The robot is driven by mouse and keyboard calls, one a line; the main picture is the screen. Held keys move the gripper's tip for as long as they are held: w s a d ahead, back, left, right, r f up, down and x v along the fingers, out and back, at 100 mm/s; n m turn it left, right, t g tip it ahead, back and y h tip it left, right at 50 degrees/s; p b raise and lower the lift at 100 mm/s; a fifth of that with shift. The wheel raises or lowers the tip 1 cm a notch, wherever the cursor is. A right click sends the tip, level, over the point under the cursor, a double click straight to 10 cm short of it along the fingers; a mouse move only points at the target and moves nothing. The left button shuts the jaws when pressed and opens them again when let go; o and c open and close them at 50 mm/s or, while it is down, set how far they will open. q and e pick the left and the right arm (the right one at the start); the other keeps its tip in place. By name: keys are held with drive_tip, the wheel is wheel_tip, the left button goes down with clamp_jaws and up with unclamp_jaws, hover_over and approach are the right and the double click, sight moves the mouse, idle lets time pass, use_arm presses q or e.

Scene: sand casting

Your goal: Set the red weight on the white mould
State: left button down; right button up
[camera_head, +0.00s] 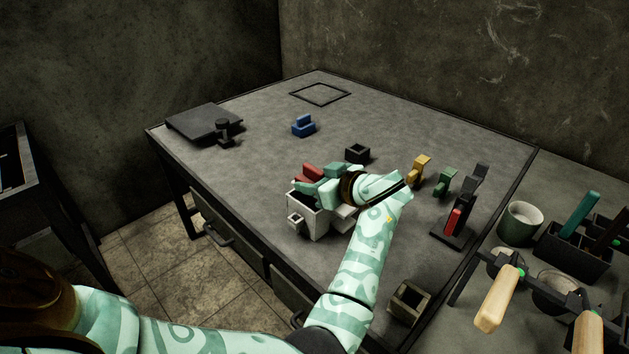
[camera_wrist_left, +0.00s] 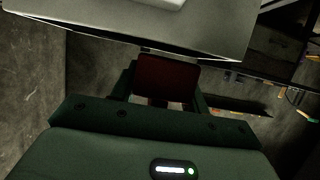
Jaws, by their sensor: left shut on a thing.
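My left gripper (camera_head: 322,183) is shut on the red weight (camera_head: 313,171). The dark red block also shows between the fingers in the left wrist view (camera_wrist_left: 168,76). The white mould (camera_head: 313,221) is a pale box with side lugs, standing near the table's front edge. The gripper and weight are over its top in the head view, and the fingers hide part of the mould's upper side. I cannot tell whether the weight touches the mould. My right gripper is not in view.
A small black box (camera_head: 357,154) stands just behind my gripper, and a blue block (camera_head: 303,126) farther back. Yellow (camera_head: 419,168) and green (camera_head: 446,181) pieces stand to the right. A grey box (camera_head: 408,302) is near my forearm. The table's back middle is clear.

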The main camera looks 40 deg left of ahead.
use_arm(q)
drive_tip(key=shift+f, duration=0.3)
